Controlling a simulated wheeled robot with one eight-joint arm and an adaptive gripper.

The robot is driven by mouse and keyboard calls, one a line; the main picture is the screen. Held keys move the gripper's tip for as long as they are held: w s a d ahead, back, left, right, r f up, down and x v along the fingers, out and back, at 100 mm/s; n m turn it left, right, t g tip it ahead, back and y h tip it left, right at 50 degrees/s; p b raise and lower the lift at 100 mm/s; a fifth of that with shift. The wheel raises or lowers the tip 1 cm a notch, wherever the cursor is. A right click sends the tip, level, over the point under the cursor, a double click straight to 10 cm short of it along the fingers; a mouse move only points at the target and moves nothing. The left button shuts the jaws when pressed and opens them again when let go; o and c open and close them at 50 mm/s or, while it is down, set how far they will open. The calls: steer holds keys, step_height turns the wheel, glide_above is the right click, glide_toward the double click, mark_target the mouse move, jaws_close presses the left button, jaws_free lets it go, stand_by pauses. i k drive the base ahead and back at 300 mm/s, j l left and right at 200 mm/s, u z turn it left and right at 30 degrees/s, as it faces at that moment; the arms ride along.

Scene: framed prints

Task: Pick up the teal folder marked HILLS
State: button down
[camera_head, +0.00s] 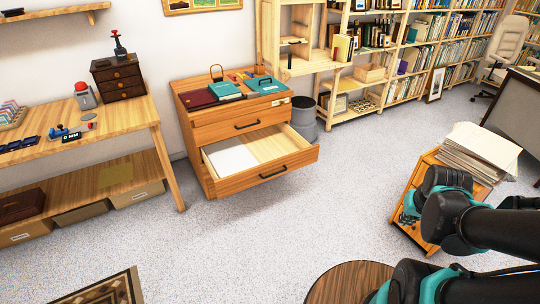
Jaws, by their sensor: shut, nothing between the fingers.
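Two teal, flat folder-like items lie on top of the wooden drawer cabinet (205,158). One teal item (225,91) is left of centre, beside a dark red one (197,99). The other teal item (265,85) lies to its right and has a dark handle-like shape on it. Their markings are too small to read, so I cannot tell which says HILLS. My black and teal arm reaches in from the lower right, well away from the cabinet. I cannot make out my gripper's fingers.
The open drawer (265,175) juts into the room and holds a white sheet. A grey bin (303,118) stands right of the cabinet. A wooden cart with a paper stack (478,150) is near my arm. A round table (342,284) is at the bottom. Carpet before the cabinet is clear.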

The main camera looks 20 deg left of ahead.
mark_target(268, 86)
steer(key=z, duration=5.3)
steer(key=k+j+z, duration=0.3)
steer(key=k, duration=0.6)
steer(key=k+z, duration=0.3)
steer(key=k, duration=3.15)
steer(key=k+z, duration=0.4)
steer(key=k+l+z, duration=0.2)
steer(key=z, duration=0.2)
steer(key=k+l+z, duration=0.25)
steer(key=k+z, duration=0.15)
